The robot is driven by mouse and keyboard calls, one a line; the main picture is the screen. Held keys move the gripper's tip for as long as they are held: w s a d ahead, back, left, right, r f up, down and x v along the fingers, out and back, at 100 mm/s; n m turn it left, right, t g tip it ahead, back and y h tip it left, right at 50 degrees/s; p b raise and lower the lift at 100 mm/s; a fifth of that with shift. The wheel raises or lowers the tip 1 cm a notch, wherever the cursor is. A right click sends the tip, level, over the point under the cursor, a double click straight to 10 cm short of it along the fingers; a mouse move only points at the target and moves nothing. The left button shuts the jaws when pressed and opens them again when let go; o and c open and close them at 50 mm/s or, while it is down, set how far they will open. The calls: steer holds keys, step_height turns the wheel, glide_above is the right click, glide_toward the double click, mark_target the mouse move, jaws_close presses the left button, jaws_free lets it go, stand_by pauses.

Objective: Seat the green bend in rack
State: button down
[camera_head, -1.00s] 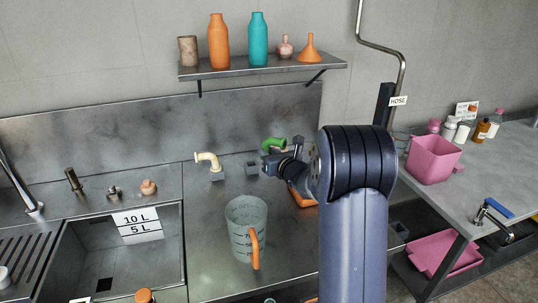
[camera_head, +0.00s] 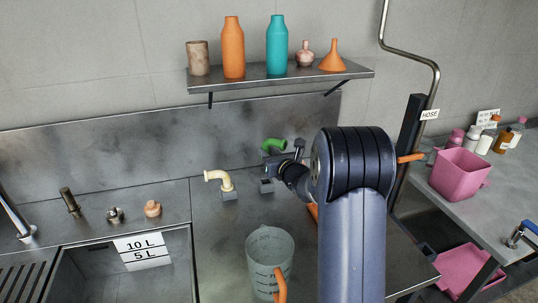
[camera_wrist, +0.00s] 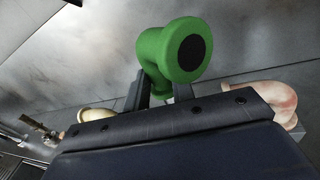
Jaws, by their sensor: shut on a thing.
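The green bend (camera_head: 273,145) is held by my gripper (camera_head: 283,157) in the head view, in front of the back panel. In the wrist view the green bend (camera_wrist: 172,50) sits between the two fingers (camera_wrist: 162,92), its dark round end facing the camera. The cream bend (camera_wrist: 97,115) also shows in the wrist view.
A clear measuring jug (camera_head: 268,252) with an orange handle stands in front of the holders. A shelf (camera_head: 290,80) with bottles hangs above. A sink lies left. A pinkish marbled piece (camera_wrist: 270,96) shows right in the wrist view; my arm hides part of the counter.

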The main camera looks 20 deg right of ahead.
steer(key=b, duration=0.7)
glide_above(270, 185)
step_height(270, 185, down, 6)
steer(key=shift+w+a+r, duration=0.1)
steer(key=shift+w, duration=0.05)
steer(key=shift+b, duration=0.65)
stand_by(1.6)
steer(key=shift+f+b, duration=1.9)
steer(key=shift+b, duration=0.25)
steer(key=c, duration=1.1)
jaws_free()
steer(key=v, duration=1.1)
